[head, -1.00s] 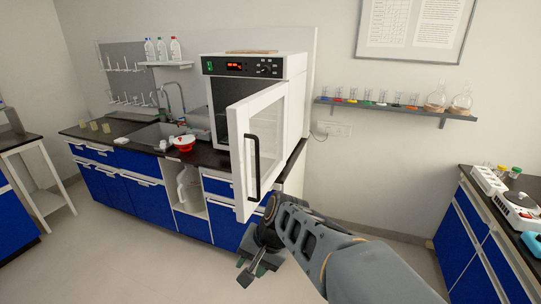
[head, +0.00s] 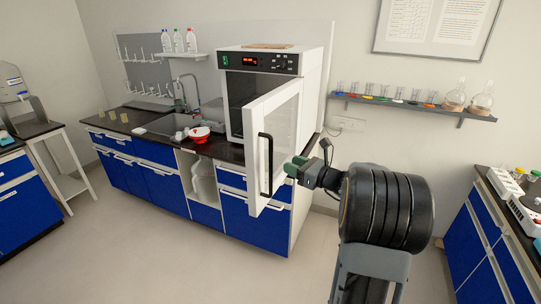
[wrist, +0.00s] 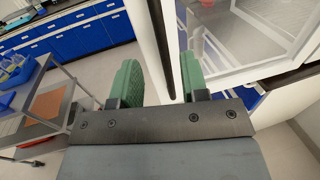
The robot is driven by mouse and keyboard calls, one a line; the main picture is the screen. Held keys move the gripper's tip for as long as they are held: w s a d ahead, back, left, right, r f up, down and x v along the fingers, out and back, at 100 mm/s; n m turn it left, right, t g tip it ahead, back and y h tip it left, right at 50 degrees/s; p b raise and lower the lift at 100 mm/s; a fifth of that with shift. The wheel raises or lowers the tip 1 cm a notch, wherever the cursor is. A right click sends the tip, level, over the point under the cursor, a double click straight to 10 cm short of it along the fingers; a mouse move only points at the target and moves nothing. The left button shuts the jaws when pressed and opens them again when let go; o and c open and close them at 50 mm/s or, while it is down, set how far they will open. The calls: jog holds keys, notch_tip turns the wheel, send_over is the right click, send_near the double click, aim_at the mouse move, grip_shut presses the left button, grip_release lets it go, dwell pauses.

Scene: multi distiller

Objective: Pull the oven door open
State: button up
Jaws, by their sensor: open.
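The oven (head: 310,95) is a white box on the dark counter, with a black control panel and a red display. Its glass door (head: 286,120) with a white frame stands well ajar, and the dark inside shows left of it. A black vertical handle (head: 266,165) is on the door. My gripper (head: 292,169) is open, just right of the handle in the head view. In the wrist view my green fingers (wrist: 160,84) are apart and empty. The handle (wrist: 153,35) and door edge (wrist: 173,50) show between them; I cannot tell the depth gap.
Blue cabinets (head: 150,180) run under the counter. A red-and-white bowl (head: 200,133) stands beside the sink, left of the oven. A shelf (head: 415,103) of glassware is on the wall at right. A second blue bench (head: 470,240) stands at far right. The floor before the cabinets is clear.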

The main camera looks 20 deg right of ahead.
jog(key=p+x, duration=0.1)
jog(key=x, duration=0.8)
jog(key=shift+p, duration=0.35)
grip_shut()
